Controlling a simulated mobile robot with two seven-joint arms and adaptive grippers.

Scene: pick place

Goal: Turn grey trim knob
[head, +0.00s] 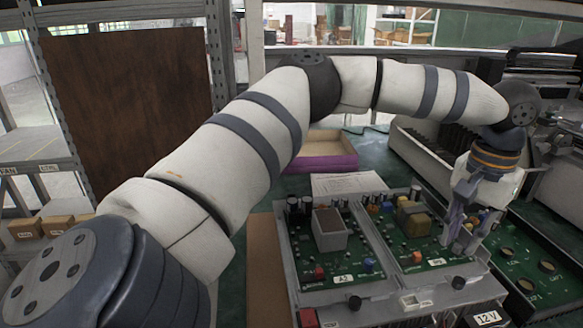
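My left gripper (462,238) points down at the right edge of the right-hand green circuit board (428,256). Its fingertips are low among small board parts. I cannot tell whether they are open or shut, or whether they touch anything. I cannot pick out a grey trim knob; the fingers may hide it. A blue knob (368,264) sits on the left-hand green board (333,268), away from the gripper. Black knobs (354,302) and (458,283) show along the front of the unit. My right gripper is not in view.
Both boards sit in a grey metal chassis with a "12V" label (487,318) at its front. Tall parts stand up from the boards, including a grey box (330,230) and a yellow transformer (413,219). A paper sheet (347,184) and purple-fronted tray (322,164) lie behind.

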